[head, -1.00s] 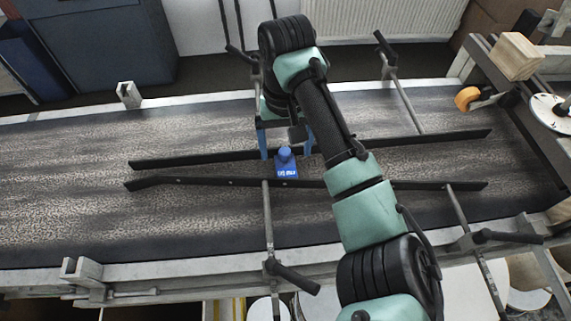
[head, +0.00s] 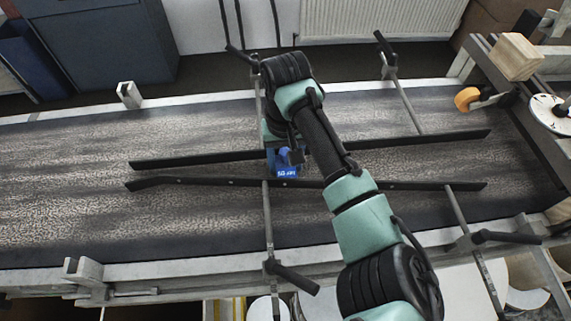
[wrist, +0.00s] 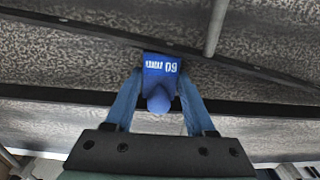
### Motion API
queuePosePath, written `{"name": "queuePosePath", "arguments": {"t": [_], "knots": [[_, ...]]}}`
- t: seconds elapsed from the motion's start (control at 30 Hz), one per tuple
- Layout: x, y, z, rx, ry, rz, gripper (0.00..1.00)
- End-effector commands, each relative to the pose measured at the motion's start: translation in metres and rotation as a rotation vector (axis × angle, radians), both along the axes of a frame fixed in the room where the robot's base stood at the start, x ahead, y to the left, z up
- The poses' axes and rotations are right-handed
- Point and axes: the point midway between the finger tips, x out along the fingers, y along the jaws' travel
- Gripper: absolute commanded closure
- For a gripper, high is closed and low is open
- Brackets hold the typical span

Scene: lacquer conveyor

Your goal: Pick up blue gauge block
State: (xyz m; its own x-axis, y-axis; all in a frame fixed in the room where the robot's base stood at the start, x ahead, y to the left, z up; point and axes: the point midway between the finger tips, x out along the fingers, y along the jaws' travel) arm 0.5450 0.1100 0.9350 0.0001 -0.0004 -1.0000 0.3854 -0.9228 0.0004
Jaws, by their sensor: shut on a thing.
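The blue gauge block (head: 287,172) stands on the conveyor belt between the two dark guide rails, with white lettering on its face. In the wrist view the block (wrist: 161,70) sits between the blue fingers, its rounded knob pointing toward my gripper's palm. My gripper (head: 284,160) is down at the block and shut on it; the fingers (wrist: 159,98) lie on both sides of the knob. The arm partly hides the block's far side in the head view.
The dark guide rails run close behind (head: 200,159) and in front (head: 220,183) of the block. A thin rod (head: 267,225) with a black handle meets the front rail just before it. The belt's left part (head: 70,180) is clear.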

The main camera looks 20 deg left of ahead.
Motion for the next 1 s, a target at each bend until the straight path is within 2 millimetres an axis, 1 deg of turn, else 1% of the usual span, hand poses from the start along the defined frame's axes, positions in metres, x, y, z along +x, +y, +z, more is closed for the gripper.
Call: {"name": "queuePosePath", "arguments": {"t": [0.03,0.13,0.17,0.4,0.5,0.57,0.63,0.8,0.9,1.0], "knots": [[0.0,0.0,0.0,0.0,0.0,0.0,0.8],[0.0,0.0,0.0,0.0,0.0,0.0,0.98],[0.0,0.0,0.0,0.0,0.0,0.0,1.0],[0.0,0.0,0.001,0.0,-0.001,0.0,1.0],[0.001,0.0,0.006,0.001,-0.002,0.001,1.0],[0.001,0.001,0.013,0.001,-0.003,0.001,1.0],[0.001,0.001,0.025,0.002,-0.004,0.001,1.0],[0.001,0.001,0.061,0.002,-0.005,0.001,1.0],[0.001,0.001,0.079,0.002,-0.005,0.002,1.0],[0.001,0.001,0.092,0.001,-0.003,0.001,1.0]]}}
